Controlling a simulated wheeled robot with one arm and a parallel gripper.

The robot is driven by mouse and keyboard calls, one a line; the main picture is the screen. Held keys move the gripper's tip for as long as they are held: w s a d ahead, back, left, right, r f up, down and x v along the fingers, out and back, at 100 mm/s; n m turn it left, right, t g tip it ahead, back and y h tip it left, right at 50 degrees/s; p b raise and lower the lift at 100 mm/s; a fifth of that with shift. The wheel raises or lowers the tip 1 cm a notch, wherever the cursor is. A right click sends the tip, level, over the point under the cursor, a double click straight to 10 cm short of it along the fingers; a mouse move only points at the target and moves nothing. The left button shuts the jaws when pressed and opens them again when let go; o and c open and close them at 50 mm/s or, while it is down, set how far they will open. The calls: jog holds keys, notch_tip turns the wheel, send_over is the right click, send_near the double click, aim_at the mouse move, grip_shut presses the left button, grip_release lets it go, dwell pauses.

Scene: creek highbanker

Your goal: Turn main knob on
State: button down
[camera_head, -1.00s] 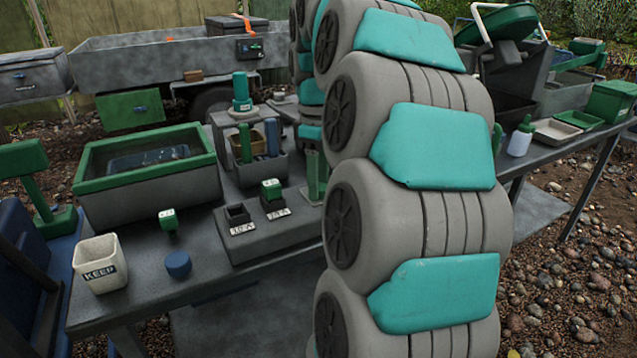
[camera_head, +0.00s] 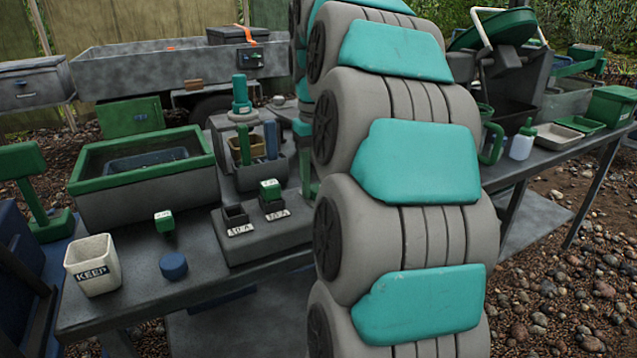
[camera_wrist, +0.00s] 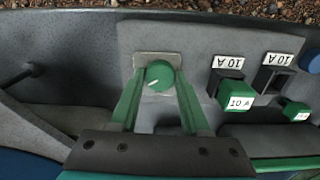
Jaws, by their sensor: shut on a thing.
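The main knob (camera_wrist: 163,76) is a round green knob with a short white mark, on a pale plate of the grey panel in the wrist view. The white mark points toward the lower left. My gripper (camera_wrist: 160,78) has its two green fingers at either side of the knob and is shut on it. In the head view my arm covers the knob and my gripper. The grey control box (camera_head: 262,234) shows to the left of my arm, on the table.
Beside the knob are a socket with a green 10 A fuse (camera_wrist: 235,95) and an empty socket (camera_wrist: 272,80). A loose green block (camera_head: 164,221), a blue cap (camera_head: 173,265) and a white KEEP cup (camera_head: 99,272) stand on the table, left of the control box.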

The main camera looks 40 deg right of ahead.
dwell(0.3)
jog(key=shift+c, duration=1.9)
grip_release()
jog(key=shift+r, duration=0.15)
